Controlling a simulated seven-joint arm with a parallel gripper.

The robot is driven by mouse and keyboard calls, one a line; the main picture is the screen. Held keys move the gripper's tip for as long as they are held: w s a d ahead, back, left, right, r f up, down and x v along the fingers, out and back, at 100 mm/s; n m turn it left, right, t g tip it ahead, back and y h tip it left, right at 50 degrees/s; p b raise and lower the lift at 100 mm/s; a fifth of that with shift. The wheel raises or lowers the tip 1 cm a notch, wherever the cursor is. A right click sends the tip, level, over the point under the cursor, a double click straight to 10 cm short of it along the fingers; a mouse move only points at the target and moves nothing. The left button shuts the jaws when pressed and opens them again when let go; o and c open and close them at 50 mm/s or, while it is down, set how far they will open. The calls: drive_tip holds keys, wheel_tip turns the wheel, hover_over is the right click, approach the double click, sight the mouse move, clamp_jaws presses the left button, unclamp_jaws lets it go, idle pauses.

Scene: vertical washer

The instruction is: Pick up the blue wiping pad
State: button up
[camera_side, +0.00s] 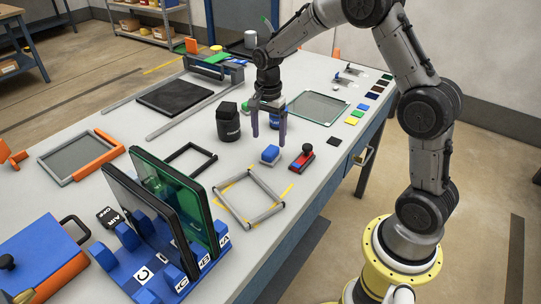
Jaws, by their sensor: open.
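The blue wiping pad (270,153) lies on the grey table, a small block with a blue top and a paler base. My gripper (269,140) points down with its two fingers apart and is empty. In the picture its fingertips are just above and behind the pad, apart from it. The exact height of the fingertips over the table is hard to tell.
A red-and-black tool (302,157) lies close right of the pad. A square grey frame (249,197) lies in front. A blue rack holds upright panels (175,195) at the front left.

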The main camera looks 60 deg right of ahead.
sight(271, 150)
drive_tip(key=shift+s+d+f, duration=0.1)
drive_tip(key=shift+d+f, duration=0.05)
drive_tip(key=shift+f, duration=1.55)
drive_tip(key=shift+s+d+f, duration=0.1)
drive_tip(key=shift+f, duration=1.6)
drive_tip(key=shift+c, duration=0.2)
drive_tip(key=c, duration=1.4)
drive_tip(key=shift+r, duration=0.1)
